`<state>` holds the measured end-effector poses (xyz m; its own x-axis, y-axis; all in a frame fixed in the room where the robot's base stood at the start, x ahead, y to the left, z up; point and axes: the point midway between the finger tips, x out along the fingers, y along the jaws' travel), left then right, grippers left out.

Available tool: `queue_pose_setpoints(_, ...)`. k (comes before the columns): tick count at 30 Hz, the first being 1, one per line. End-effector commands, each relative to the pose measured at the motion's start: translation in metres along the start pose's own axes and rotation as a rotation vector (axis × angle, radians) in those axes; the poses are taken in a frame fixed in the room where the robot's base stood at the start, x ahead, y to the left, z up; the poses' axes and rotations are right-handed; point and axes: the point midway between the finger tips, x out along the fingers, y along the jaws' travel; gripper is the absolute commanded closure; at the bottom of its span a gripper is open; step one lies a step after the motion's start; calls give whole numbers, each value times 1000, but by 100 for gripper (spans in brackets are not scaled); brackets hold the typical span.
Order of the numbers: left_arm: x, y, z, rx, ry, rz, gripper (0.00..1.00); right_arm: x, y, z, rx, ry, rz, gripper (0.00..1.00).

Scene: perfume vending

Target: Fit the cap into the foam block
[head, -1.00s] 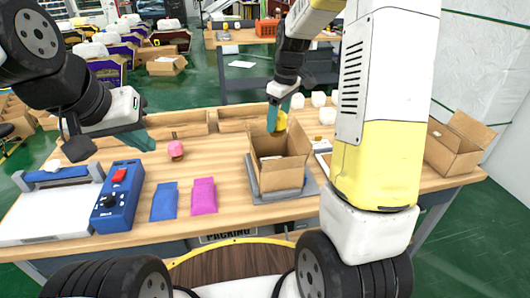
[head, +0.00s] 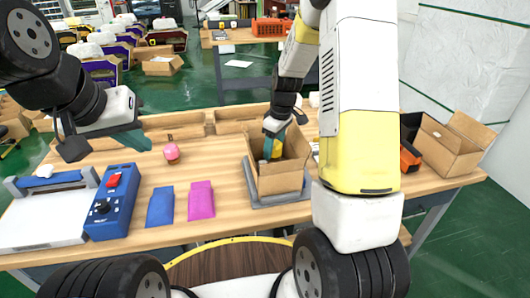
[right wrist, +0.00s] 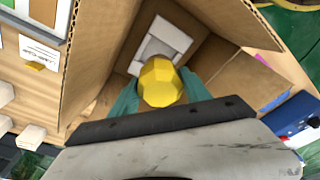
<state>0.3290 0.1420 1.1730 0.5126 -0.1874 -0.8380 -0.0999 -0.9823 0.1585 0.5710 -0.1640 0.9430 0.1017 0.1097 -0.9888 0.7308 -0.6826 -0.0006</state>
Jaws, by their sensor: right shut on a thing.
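A yellow faceted cap (right wrist: 161,82) is held between the teal fingers of my right gripper (head: 273,139), which has shut on it. The cap also shows in the head view (head: 277,149), inside the open cardboard box (head: 279,184). In the right wrist view a pale foam block (right wrist: 160,44) with a squarish recess lies at the bottom of the box, beyond the cap. The cap appears above the block and hides part of it; I cannot tell whether they touch. My left gripper (head: 105,146) hangs over the left side of the table, apart from everything, its fingers spread.
The box stands on a grey plate (head: 262,201). A pink bottle (head: 171,153), a blue packet (head: 160,207), a magenta packet (head: 201,200) and a blue control box (head: 111,202) lie left of it. Another open box (head: 452,147) stands at the right.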

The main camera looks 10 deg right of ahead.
Motion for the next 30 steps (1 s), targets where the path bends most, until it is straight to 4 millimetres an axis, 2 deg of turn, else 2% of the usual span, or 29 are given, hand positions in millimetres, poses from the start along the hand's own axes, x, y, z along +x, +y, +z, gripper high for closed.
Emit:
queue_pose_setpoints(3, 0, 0, 0, 0, 0, 0, 100, 18, 0, 3, 1, -1, -1, 87)
queue_pose_setpoints(8, 0, 0, 0, 0, 0, 0, 100, 28, 0, 4, 1, 0, 0, 87)
queue_pose_setpoints(15, 0, 0, 0, 0, 0, 0, 100, 59, 0, 9, 1, -1, 0, 87)
queue_pose_setpoints(29, 0, 0, 0, 0, 0, 0, 100, 66, 0, 10, 0, 0, 0, 87)
queue_pose_setpoints(30, 0, 0, 0, 0, 0, 0, 100, 66, 0, 10, 0, 0, 0, 41)
